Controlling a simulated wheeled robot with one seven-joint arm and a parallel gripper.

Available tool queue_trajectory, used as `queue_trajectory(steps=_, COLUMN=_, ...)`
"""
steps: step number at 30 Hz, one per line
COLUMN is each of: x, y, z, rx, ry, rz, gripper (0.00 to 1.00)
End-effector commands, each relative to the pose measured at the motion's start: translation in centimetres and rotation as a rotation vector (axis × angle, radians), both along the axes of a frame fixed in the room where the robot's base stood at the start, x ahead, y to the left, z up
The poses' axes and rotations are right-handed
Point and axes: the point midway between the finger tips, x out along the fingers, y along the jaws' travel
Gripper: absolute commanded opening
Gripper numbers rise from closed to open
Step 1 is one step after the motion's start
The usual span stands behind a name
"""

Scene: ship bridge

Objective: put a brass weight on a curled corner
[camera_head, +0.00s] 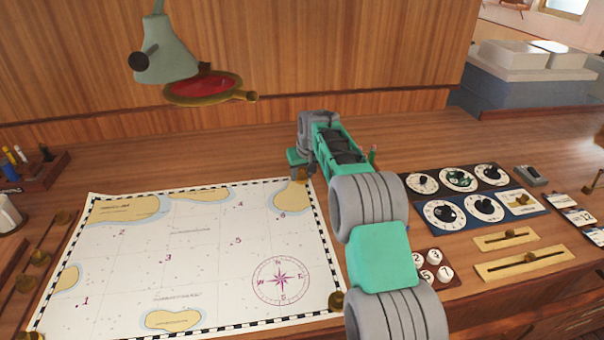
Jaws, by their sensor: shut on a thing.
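A white sea chart (200,255) with a black-and-white border lies on the wooden desk. My gripper (301,172) is at the chart's top right corner, shut on a small brass weight (298,175) that is mostly hidden by the fingers. I cannot tell whether the weight touches the chart. Another brass weight (336,300) sits at the chart's lower right corner, beside my arm.
A desk lamp (165,50) and a red-topped brass dish (204,87) show above the back of the desk. Dial panels (470,193), brass sliders (530,263) and numbered buttons (432,268) lie to the right. A pen box (30,178) and white mug (8,215) stand at left.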

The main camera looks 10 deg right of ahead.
Motion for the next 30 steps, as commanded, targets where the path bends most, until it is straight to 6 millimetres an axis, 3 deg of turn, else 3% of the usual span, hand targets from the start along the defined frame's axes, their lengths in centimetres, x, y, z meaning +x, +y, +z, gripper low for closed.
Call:
queue_trajectory(steps=2, x=0.0, y=0.0, z=0.1, rx=0.0, ry=-0.002, rz=0.0, gripper=0.0)
queue_trajectory(steps=3, x=0.0, y=0.0, z=0.1, rx=0.0, ry=-0.002, rz=0.0, gripper=0.4)
queue_trajectory(steps=12, x=0.0, y=0.0, z=0.0, rx=0.0, ry=-0.001, rz=0.0, gripper=0.64)
queue_trajectory(steps=22, x=-0.2, y=0.0, z=0.6, rx=0.0, ry=-0.001, rz=0.0, gripper=0.65)
queue_trajectory(steps=30, x=-2.2, y=-0.4, z=5.4, rx=0.0, ry=-0.004, rz=0.0, gripper=0.65)
